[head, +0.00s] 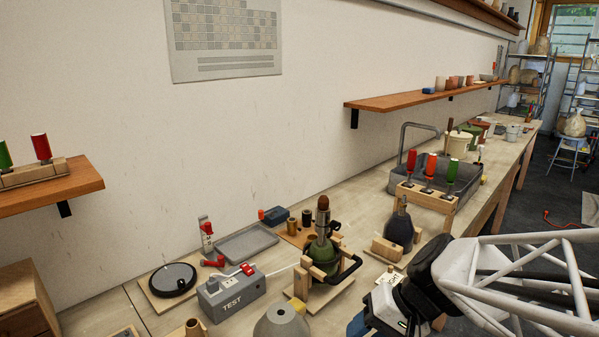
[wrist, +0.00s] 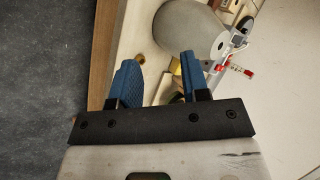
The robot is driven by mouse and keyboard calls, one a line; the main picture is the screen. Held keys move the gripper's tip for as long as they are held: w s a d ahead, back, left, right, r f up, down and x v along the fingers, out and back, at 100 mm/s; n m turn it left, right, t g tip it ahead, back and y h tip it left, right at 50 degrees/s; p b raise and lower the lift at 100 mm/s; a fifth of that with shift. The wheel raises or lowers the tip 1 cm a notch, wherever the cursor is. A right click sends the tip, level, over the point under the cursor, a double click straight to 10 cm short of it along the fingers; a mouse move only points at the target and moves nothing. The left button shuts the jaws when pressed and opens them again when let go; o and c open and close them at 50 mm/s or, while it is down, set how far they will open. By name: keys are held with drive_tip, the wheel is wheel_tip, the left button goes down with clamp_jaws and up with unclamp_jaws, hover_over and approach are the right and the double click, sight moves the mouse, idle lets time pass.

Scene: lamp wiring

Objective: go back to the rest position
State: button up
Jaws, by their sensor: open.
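My gripper (head: 358,324) is at the lower right of the head view, over the front of the bench; only a bit of its blue fingers shows there. In the wrist view my gripper (wrist: 160,64) has its two blue fingers spread apart with nothing held between them. Beyond the fingertips lie the bench top and a grey rounded shade (wrist: 183,35), apart from the fingers as far as I can tell. The same kind of grey shade (head: 282,322) stands at the bottom of the head view.
A green bottle (head: 323,257) stands in a wooden cradle, with a dark bottle (head: 400,230) right of it. A grey TEST box (head: 231,291), a round black disc (head: 173,279) and a screwdriver rack (head: 427,198) are on the bench. Dark floor (wrist: 45,90) lies beyond the bench edge.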

drive_tip(key=s+d+r+n+t+h, duration=0.1)
drive_tip(key=s+d+r+t+h, duration=0.1)
drive_tip(key=s+d+r+h, duration=0.4)
drive_tip(key=shift+d+h, duration=0.4)
drive_tip(key=shift+h, duration=0.4)
drive_tip(key=shift+f, duration=0.1)
idle(1.2)
